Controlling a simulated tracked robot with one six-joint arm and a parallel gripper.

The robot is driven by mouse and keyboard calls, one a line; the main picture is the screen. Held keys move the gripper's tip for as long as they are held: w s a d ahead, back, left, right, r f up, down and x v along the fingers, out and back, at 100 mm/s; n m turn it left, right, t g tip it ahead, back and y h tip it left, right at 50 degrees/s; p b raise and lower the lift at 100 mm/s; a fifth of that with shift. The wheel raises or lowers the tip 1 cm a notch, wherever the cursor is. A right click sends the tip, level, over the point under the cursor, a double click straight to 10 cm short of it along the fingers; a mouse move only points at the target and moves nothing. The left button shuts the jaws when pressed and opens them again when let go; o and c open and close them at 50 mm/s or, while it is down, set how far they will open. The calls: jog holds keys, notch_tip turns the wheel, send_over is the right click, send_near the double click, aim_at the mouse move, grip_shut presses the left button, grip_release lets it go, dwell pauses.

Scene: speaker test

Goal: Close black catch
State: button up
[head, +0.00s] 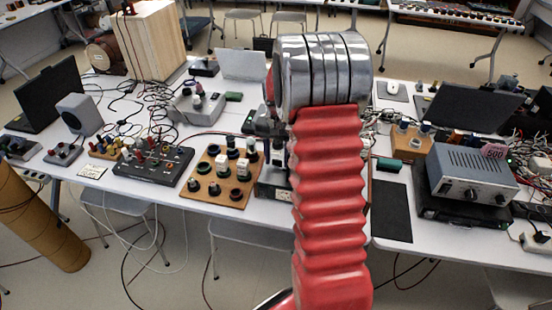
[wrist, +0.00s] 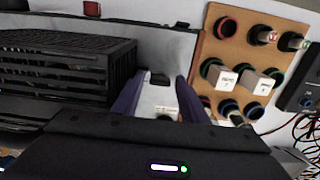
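In the wrist view, the two purple fingers of my gripper (wrist: 159,92) stand apart on either side of a pale metal plate. A small black piece (wrist: 159,78), which looks like the black catch, lies at the plate's far end, between the fingertips. I cannot tell if either finger touches it, or how far it is turned. Nothing is visibly held. In the head view, my red arm and its silver rings hide the gripper and the catch. Part of a dark box (head: 272,188) shows just left of the arm.
A black ribbed case (wrist: 65,70) stands close left of the gripper in the wrist view. A brown board with knobs and sockets (wrist: 212,50) lies close right; it also shows in the head view (head: 205,193). A grey power unit (head: 470,172) and loose cables crowd the right table.

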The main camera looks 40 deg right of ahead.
aim_at(277, 160)
jog(key=shift+o, duration=0.4)
jog(key=shift+r, duration=0.1)
jog(key=shift+r, duration=0.1)
notch_tip(277, 160, up, 13)
jog(key=shift+r, duration=0.2)
dwell(0.6)
